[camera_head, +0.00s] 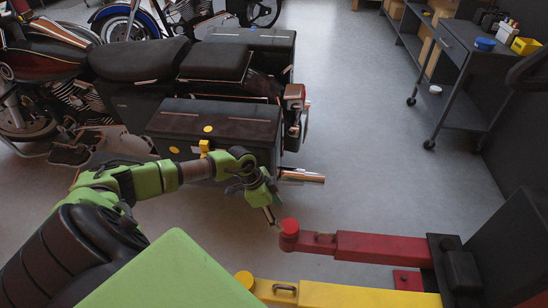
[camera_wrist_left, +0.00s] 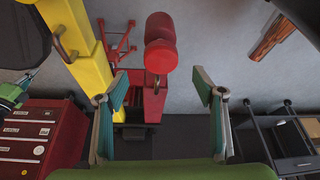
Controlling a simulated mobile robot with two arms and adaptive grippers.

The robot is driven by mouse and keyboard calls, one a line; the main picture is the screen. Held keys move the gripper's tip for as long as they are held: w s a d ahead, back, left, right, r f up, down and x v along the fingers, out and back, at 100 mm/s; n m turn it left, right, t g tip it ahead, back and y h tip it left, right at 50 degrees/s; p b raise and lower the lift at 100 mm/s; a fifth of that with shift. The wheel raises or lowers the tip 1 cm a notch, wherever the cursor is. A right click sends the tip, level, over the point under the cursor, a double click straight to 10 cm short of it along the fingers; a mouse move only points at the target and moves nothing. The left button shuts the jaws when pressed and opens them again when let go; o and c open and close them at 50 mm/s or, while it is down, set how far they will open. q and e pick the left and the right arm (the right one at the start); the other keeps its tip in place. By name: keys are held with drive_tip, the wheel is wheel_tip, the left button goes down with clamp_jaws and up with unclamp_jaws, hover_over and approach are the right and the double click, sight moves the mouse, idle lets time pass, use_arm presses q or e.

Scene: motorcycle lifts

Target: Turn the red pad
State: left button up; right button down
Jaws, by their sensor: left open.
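The red pad (camera_head: 289,225) is a round disc on the tip of a red lift arm (camera_head: 380,247). In the left wrist view the red pad (camera_wrist_left: 161,58) shows ahead, centred between the two fingers and beyond their tips. My left gripper (camera_head: 270,214) is just left of the pad in the head view, apart from it. In the left wrist view my left gripper (camera_wrist_left: 160,84) is open, with nothing between its fingers.
A yellow lift arm (camera_head: 345,295) with a round yellow pad (camera_head: 244,279) lies in front of the red arm. A motorcycle with a black side case (camera_head: 222,125) and exhaust pipe (camera_head: 303,177) stands behind. A dark cart (camera_head: 462,97) is at the right. Floor behind the red arm is clear.

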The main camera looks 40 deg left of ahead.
use_arm(q)
drive_tip(key=shift+v, duration=1.5)
drive_tip(key=shift+s, duration=0.1)
